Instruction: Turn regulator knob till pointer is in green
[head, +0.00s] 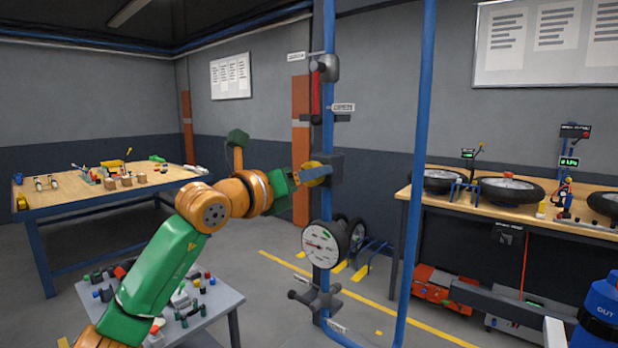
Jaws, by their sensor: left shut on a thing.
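The regulator (335,167) is a dark box on the blue upright post, with a round yellow knob (316,172) on its left side. My left gripper (305,176) reaches in from the left and is shut on the knob. Its fingers hide part of the knob. Below, a round white-faced gauge (322,245) is fixed to the same post, facing me. My right gripper is not in view.
A second blue post (415,170) stands right of the regulator. A small grey table (232,299) with loose parts is below my left arm. A wooden workbench (95,200) stands at left, a bench with wheels (470,205) at right.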

